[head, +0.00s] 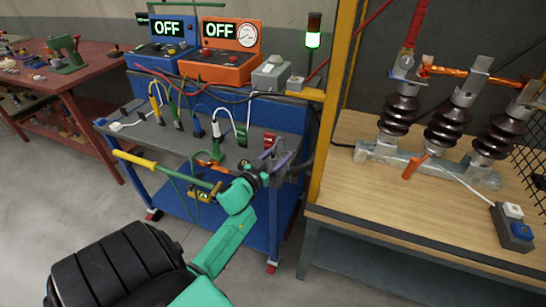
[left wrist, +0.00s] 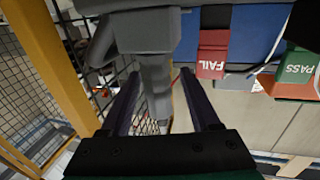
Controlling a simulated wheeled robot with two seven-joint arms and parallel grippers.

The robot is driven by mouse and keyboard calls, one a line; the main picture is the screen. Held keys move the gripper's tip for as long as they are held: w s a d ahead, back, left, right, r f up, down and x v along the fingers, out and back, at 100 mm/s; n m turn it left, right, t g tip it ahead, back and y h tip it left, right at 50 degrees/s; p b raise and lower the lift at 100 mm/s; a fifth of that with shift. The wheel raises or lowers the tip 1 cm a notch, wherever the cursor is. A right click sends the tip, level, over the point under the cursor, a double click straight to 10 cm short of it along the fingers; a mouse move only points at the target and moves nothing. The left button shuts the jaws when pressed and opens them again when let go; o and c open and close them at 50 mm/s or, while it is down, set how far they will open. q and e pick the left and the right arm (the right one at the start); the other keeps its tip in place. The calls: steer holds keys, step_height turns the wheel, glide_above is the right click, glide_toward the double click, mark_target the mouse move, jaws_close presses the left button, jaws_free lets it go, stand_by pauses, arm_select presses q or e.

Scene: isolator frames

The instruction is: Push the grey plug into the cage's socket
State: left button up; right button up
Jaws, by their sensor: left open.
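My left gripper (head: 278,160) is at the right end of the blue cart, its dark purple fingers open. In the left wrist view the gripper (left wrist: 160,82) has one finger on each side of a grey, tapering part (left wrist: 155,85), which looks like the grey plug. It hangs below a wider grey body; I cannot tell whether the fingers touch it. In the head view the plug is mostly hidden by the gripper. A small grey box (head: 297,83) on a yellow bracket by the yellow post may be the cage's socket. My right gripper is not in view.
The cart top (head: 150,133) holds several leads and a red FAIL tag (left wrist: 212,55). A green PASS block (left wrist: 296,72) stands beyond it. A yellow-handled rod (head: 137,159) lies along the cart's front. The yellow post (head: 338,110) and wooden bench (head: 360,205) stand to the right.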

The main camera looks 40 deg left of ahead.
arm_select(q)
steer(key=shift+w, duration=0.15)
jaws_close()
step_height(320, 180, up, 10)
steer(key=p, duration=0.2)
